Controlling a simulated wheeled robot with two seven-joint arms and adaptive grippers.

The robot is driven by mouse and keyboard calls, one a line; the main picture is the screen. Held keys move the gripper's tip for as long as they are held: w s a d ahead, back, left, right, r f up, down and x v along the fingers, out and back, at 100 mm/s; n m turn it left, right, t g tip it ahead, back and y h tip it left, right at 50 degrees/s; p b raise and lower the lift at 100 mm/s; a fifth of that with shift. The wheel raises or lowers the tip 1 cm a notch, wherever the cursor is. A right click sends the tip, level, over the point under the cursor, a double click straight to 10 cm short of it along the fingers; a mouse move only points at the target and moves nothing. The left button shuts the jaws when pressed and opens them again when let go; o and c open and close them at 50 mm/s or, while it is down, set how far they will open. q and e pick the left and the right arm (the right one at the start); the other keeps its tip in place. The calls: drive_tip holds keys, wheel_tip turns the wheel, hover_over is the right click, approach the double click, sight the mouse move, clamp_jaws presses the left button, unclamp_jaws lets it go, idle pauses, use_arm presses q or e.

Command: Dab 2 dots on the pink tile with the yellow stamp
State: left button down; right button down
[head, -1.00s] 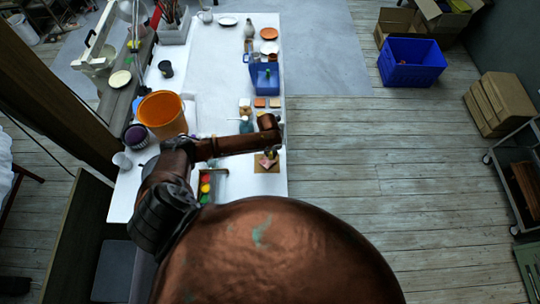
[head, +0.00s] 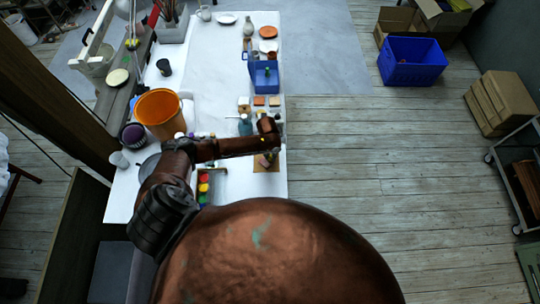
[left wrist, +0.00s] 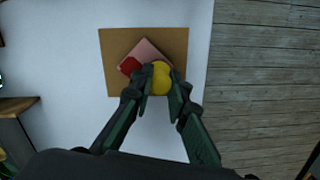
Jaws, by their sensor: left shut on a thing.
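My left gripper (left wrist: 160,92) is shut on the yellow stamp (left wrist: 160,76), whose round yellow top shows between the fingers in the left wrist view. The pink tile (left wrist: 147,49) lies turned at an angle on a brown board (left wrist: 175,42). The stamp is over the tile's near part and hides it; I cannot tell whether it touches. A red patch (left wrist: 130,66) shows at the tile's left corner. In the head view the board (head: 262,167) is under my left wrist and the tile is mostly hidden. My right gripper is not in view.
A tray (head: 219,188) with red, yellow and green round things is left of the board. An orange bucket (head: 160,112) stands farther left. A blue box (head: 265,78) and small tiles (head: 259,101) are farther back. The table's right edge is close to the board.

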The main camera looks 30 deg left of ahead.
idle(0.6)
use_arm(q)
drive_tip(key=shift+f, duration=0.35)
idle(0.3)
idle(0.4)
drive_tip(key=shift+r, duration=0.2)
wheel_tip(320, 180, up, 4)
drive_tip(key=p, duration=0.3)
drive_tip(key=shift+r+p, duration=0.15)
drive_tip(key=shift+p, duration=0.25)
